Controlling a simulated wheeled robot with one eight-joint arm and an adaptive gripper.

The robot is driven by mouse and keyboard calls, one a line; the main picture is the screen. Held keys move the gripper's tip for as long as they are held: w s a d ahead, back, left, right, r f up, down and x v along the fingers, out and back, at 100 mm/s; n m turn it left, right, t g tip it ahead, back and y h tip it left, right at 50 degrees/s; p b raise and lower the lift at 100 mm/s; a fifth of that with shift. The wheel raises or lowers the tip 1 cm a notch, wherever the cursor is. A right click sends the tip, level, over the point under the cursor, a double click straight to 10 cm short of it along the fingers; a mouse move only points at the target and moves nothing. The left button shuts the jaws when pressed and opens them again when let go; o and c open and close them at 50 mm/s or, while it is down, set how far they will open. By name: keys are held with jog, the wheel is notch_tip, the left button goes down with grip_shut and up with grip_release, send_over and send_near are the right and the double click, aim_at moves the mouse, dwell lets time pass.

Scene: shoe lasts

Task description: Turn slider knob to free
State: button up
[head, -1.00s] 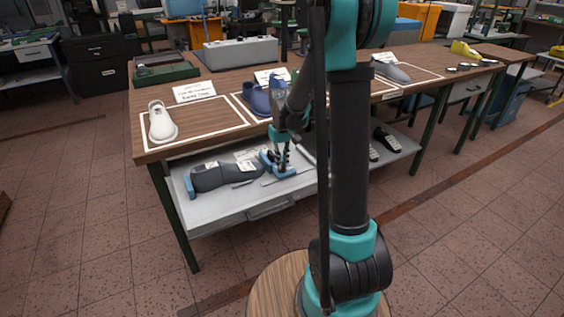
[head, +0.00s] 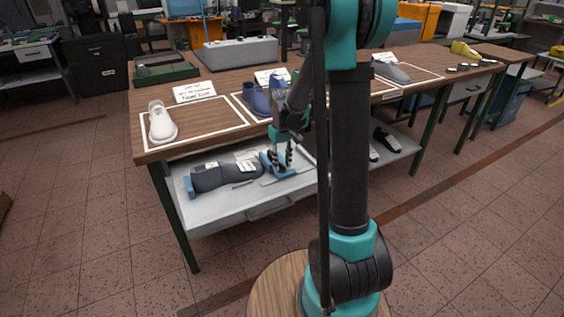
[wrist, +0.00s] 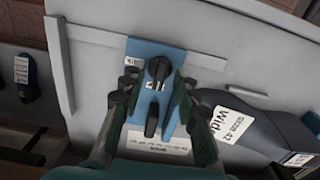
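In the wrist view a blue plate (wrist: 160,52) lies on the grey drawer surface. A black round knob (wrist: 159,68) with a stem sits on it, with a small white label below it. A second dark, elongated piece (wrist: 152,120) stands nearer to me; I cannot tell which one is the slider knob or where it is set. My gripper (wrist: 160,80) is open, its fingers on either side of the plate and knob, with a gap around the knob. In the head view my gripper (head: 282,158) is above the blue fixture (head: 286,173); the knob is too small to make out there.
A dark grey last (head: 225,177) lies left of the fixture in the open drawer (head: 245,203); in the wrist view it lies at the right, near my right finger. The wooden tabletop (head: 205,142) overhangs the drawer's back and carries shoes.

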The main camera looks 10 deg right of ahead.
aim_at(282, 164)
notch_tip(282, 164, up, 12)
dwell(0.7)
jog(key=s+d+f+m+t, duration=0.2)
jog(key=s+f, duration=0.3)
jog(key=s, duration=0.6)
jog(key=s+d+f+m+t, duration=0.1)
jog(key=s+d+f+t, duration=0.1)
jog(key=s+f, duration=0.4)
jog(key=s, duration=0.5)
jog(key=shift+s+d+f+m, duration=0.15)
jog(key=shift+d+m, duration=0.05)
jog(key=shift+m, duration=0.2)
